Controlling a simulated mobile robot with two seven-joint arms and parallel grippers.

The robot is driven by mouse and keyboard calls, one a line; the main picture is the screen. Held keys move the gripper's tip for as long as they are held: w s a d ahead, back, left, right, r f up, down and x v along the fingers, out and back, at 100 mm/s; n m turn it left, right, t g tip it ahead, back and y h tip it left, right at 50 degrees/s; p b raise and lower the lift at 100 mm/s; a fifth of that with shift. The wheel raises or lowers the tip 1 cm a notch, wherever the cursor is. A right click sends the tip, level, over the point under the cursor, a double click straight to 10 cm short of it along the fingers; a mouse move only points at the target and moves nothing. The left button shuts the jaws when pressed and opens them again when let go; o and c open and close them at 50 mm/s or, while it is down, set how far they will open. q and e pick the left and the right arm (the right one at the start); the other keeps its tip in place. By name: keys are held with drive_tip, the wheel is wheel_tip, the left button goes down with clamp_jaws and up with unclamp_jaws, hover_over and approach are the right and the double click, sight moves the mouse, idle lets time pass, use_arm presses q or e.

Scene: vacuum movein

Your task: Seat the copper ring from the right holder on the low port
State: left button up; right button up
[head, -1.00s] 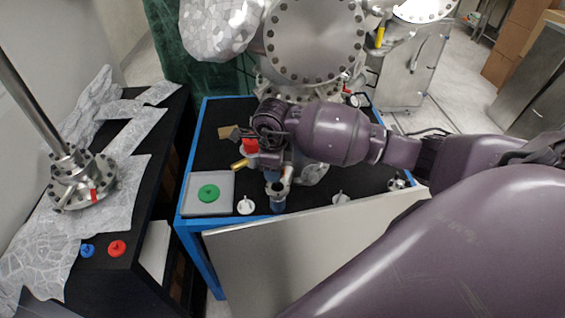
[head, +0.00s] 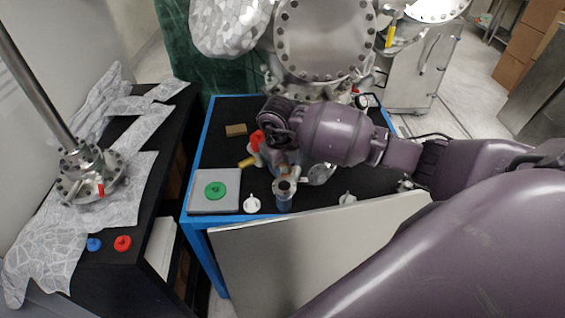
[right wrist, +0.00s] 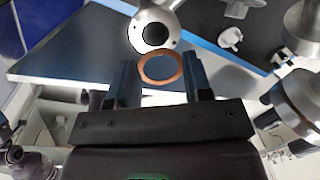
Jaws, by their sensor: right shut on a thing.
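My right gripper (right wrist: 161,72) is shut on the copper ring (right wrist: 160,86), which sits between the two blue fingertips in the right wrist view. Just beyond the ring, a round metal tube end with a dark opening (right wrist: 154,36) shows; the ring looks close to it, but I cannot tell whether they touch. In the head view, an upright metal port with a round top (head: 284,188) stands near the front of the blue-edged table, seemingly the low port. My right wrist hangs above and behind it and mostly hides the fingers and ring. My left gripper is not in view.
A large flanged chamber (head: 320,45) stands behind. A left bench holds foil, blue (head: 94,244) and red (head: 122,243) caps.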

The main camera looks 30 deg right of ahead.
sight(284, 187)
drive_tip(key=shift+f+b, duration=1.6)
drive_tip(key=shift+f, duration=0.95)
drive_tip(key=shift+f, duration=0.1)
drive_tip(key=shift+f+b, duration=0.35)
drive_tip(key=shift+f, duration=0.05)
idle(0.5)
drive_tip(key=o, duration=1)
drive_tip(key=shift+s+f, duration=0.1)
